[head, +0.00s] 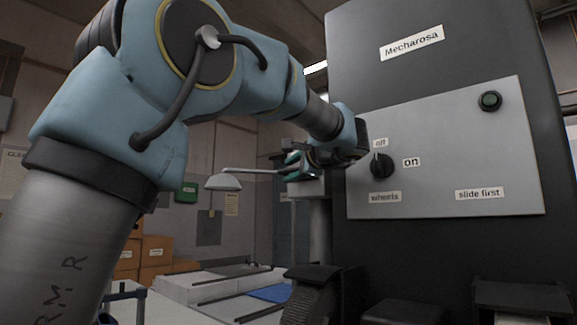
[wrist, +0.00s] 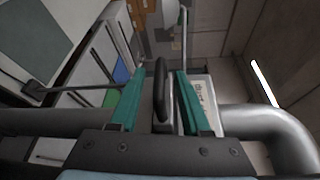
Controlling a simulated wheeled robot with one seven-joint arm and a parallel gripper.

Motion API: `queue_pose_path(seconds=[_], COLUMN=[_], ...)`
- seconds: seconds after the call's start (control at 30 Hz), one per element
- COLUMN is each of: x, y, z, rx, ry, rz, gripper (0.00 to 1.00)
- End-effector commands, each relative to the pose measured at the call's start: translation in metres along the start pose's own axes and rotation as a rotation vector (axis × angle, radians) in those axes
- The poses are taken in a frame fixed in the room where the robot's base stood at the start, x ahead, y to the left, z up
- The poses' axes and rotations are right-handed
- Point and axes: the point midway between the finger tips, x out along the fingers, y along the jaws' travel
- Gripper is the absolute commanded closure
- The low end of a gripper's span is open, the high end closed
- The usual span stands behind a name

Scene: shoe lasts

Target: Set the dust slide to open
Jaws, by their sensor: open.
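The dust slide shows in the wrist view as a dark upright handle (wrist: 161,92) on a grey block on the pipe. A white label (wrist: 203,98) beside it begins with what looks like "dust"; the rest is hard to read. My gripper (wrist: 161,76) has its two teal fingers apart, one on each side of the handle, with gaps showing between. In the head view my gripper (head: 297,167) is at the pale box (head: 308,188) on top of the vertical pipe, left of the machine. The handle is hidden there, and I cannot tell the slide's position.
The dark Mecharosa machine (head: 440,250) stands close on the right. A lamp (head: 223,182) and a pale table (head: 215,283) are behind.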

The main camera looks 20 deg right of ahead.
Motion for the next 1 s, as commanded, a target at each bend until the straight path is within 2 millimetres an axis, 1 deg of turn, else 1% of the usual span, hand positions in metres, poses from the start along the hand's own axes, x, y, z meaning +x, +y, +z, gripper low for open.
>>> queue_pose_path(seconds=[0.03,0.13,0.43,0.47,0.87,1.0], x=[0.0054,0.0118,0.0141,0.0141,0.0138,0.0138], y=[-0.0014,-0.0006,0.0007,0.0007,0.0007,0.0008], z=[0.0008,0.001,0.0004,0.0004,0.0004,0.0003], rx=[0.001,0.0,0.0,0.0,0.0,0.0], ry=[-0.002,-0.002,0.0,0.0,0.0,0.0], rz=[0.001,0.001,0.001,0.001,0.001,0.001], gripper=[0.53,0.53,0.53,0.54,0.99,1.0])
